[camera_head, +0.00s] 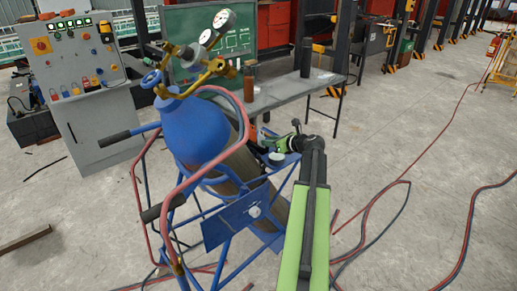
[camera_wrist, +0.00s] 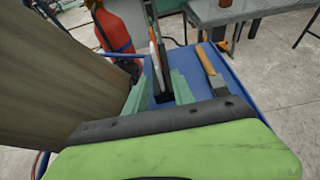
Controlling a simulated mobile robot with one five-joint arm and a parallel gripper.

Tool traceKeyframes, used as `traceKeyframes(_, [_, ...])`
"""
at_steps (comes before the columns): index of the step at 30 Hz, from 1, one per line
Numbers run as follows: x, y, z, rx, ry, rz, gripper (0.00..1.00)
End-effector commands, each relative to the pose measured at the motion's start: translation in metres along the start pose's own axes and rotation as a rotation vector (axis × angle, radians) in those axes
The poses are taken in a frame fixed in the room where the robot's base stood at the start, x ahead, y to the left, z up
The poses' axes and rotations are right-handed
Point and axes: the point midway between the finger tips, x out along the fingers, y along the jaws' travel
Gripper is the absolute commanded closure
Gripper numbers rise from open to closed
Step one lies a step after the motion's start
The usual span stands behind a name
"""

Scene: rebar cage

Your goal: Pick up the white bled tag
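I cannot make out a white bled tag for certain. In the wrist view a thin white and orange-red stick-like thing (camera_wrist: 154,52) stands just beyond my fingertips, with a dark piece below it; whether it is the tag I cannot tell. My gripper (camera_wrist: 163,78) is open, its two pale green fingers apart over a blue tray (camera_wrist: 232,100). I see nothing clearly held between them. In the head view my green gripper end (camera_head: 262,143) is over the back of the blue cylinder cart (camera_head: 231,218), and its fingertips are hard to see.
A wooden-handled tool (camera_wrist: 208,62) lies on the tray right of my fingers. A red cylinder (camera_wrist: 114,28) stands beyond, and a large grey-brown cylinder (camera_wrist: 45,70) rises close on the left. A blue gas cylinder (camera_head: 193,130) with hoses fills the cart. A grey table (camera_head: 290,88) stands behind.

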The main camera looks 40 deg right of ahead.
Motion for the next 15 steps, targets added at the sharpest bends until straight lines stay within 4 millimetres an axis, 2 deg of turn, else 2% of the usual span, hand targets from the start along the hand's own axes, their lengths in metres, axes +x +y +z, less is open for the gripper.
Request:
traceKeyframes(8, [0.009,-0.002,0.001,0.001,0.000,-0.003,0.70])
traceKeyframes(15, [0.049,0.000,0.006,0.001,0.000,-0.001,0.70])
